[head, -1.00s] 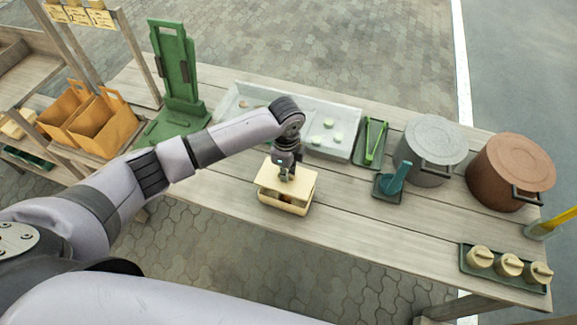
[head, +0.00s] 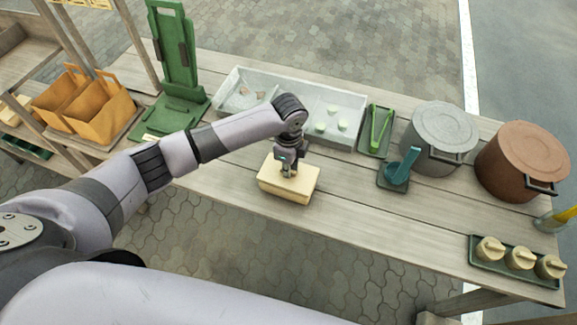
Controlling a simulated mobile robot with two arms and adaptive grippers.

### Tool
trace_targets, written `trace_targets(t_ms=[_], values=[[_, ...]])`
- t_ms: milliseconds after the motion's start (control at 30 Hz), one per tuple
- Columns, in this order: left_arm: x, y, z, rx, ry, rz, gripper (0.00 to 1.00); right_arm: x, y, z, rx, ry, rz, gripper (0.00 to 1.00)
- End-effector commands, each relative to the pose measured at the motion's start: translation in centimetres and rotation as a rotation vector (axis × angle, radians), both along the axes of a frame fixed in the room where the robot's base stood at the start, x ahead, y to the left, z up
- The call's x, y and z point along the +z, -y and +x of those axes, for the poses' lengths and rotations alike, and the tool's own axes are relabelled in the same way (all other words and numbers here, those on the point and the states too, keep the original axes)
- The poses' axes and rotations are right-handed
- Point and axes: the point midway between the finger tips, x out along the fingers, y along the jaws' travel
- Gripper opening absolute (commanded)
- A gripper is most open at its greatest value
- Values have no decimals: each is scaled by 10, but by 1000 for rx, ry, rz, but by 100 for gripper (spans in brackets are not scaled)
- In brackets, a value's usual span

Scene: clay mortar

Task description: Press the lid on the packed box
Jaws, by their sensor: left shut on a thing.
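A small cream box (head: 282,197) stands near the front edge of the wooden table, in the middle of the head view. Its cream lid (head: 267,175) lies over the top, and the contents are hidden. No clear gap shows between lid and box from here, though I cannot tell if it is fully seated. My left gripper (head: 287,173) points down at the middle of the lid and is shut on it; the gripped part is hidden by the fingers. My right gripper is not in view.
Behind the box is a grey divided tray (head: 345,98) with pale green rounds. To the right are green tongs (head: 381,128), a teal tool (head: 404,166), a grey pot (head: 440,125) and a brown pot (head: 522,155). A green press (head: 180,70) stands left. Table beside the box is clear.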

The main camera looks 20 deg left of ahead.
Motion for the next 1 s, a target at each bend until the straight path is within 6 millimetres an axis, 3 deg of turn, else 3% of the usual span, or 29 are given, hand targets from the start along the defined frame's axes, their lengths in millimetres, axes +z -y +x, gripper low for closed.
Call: trace_targets(t_ms=[400,1000], values=[[0,0,0,0,0,0,0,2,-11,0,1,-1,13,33],[-1,0,0,0,0,0,0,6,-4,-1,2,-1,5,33]])
